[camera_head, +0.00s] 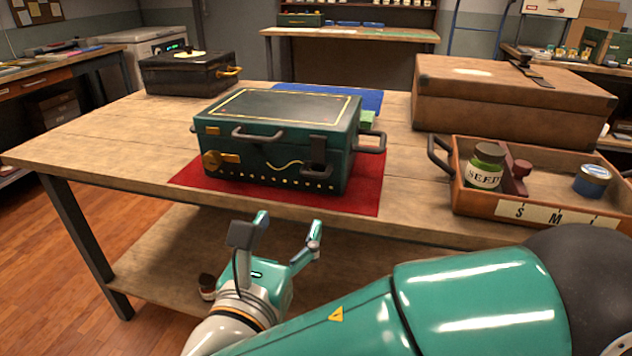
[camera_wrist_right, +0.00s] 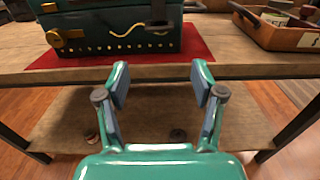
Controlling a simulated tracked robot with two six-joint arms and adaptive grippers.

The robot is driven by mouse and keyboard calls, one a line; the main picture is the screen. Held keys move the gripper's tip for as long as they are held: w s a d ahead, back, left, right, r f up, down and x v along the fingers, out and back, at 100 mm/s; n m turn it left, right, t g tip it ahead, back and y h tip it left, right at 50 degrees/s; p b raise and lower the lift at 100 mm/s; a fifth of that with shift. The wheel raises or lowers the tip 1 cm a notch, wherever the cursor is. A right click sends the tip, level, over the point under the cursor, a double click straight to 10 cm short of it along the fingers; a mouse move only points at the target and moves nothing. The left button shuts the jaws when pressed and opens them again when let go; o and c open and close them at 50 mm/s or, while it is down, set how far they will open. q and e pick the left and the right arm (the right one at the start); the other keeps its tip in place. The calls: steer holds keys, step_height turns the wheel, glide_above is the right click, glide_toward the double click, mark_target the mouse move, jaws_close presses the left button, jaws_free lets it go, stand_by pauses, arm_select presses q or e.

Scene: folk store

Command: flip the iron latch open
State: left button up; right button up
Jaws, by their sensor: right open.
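A dark green chest (camera_head: 275,138) with a closed lid sits on a red mat (camera_head: 362,199) on the wooden table. The dark iron latch (camera_head: 318,158) hangs down over the chest's front face, right of centre. It shows partly at the top of the right wrist view (camera_wrist_right: 158,14). A brass fitting (camera_head: 220,159) is on the front left. My right gripper (camera_head: 285,236) is open and empty, in front of and below the table's front edge, apart from the chest. Its two fingers (camera_wrist_right: 158,95) stand spread in the right wrist view. My left gripper is not in view.
A brown case (camera_head: 510,100) stands to the right, with a wooden tray (camera_head: 540,212) holding jars in front of it. A black box (camera_head: 190,75) is at the back left. The table's front edge lies between my right gripper and the chest. Bare tabletop (camera_head: 120,135) is left of the mat.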

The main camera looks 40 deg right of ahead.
mark_target(314, 176)
steer(key=b+x, duration=0.2)
steer(key=x, duration=1.3)
steer(key=shift+b, duration=0.4)
